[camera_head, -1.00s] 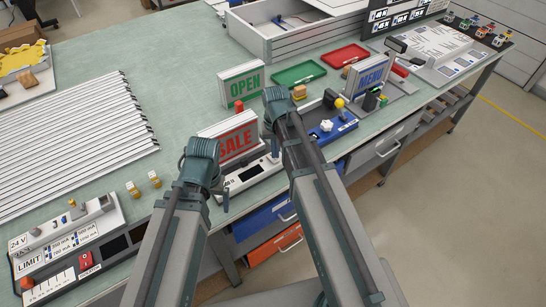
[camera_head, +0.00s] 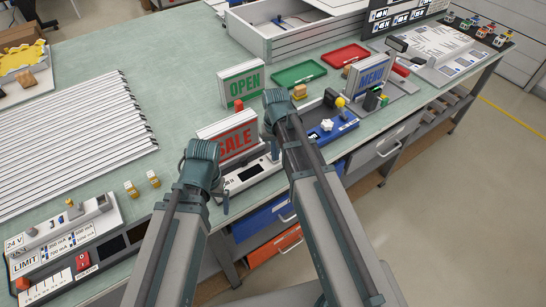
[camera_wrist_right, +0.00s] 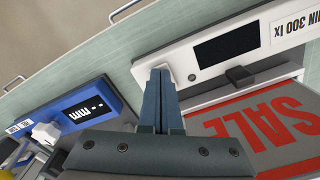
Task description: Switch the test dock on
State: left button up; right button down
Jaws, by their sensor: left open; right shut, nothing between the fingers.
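The test dock, as I take it, is the white unit (camera_wrist_right: 283,38) with a dark, blank display (camera_wrist_right: 226,44) and a "MIN 300 lx" label; in the head view it is partly behind my arms (camera_head: 250,173). A grey SALE sign (camera_head: 232,140) with red letters stands at it. My right gripper (camera_wrist_right: 163,76) is shut and empty, its tips at the dock's end beside the display. They cover part of a small pale piece there; I cannot tell whether they touch it. My left gripper (camera_head: 219,192) is open near the dock's other end, its fingers partly hidden.
A blue unit (camera_wrist_right: 85,112) with a lit display is beside the right gripper. OPEN (camera_head: 242,85) and MENU (camera_head: 367,76) signs stand behind. A 24 V unit (camera_head: 60,245) with a red switch (camera_head: 82,262) is at front left. Several slats (camera_head: 75,140) lie at left.

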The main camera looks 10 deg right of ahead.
notch_tip(320, 180, up, 7)
jog(key=p, duration=0.7)
pick_arm(q)
notch_tip(320, 180, up, 7)
jog(key=shift+f, duration=0.1)
pick_arm(e)
jog(key=shift+f, duration=0.1)
jog(key=shift+s+a, duration=0.15)
pick_arm(q)
jog(key=shift+f+b, duration=0.75)
jog(key=shift+b, duration=0.05)
pick_arm(e)
jog(key=s+a+f+n+h, duration=0.1)
jog(key=s+a+n, duration=0.4)
jog(key=s+a, duration=0.5)
jog(key=s, duration=0.4)
jog(key=shift+f+n, duration=0.15)
jog(key=shift+n, duration=0.25)
jog(key=shift+a, duration=0.1)
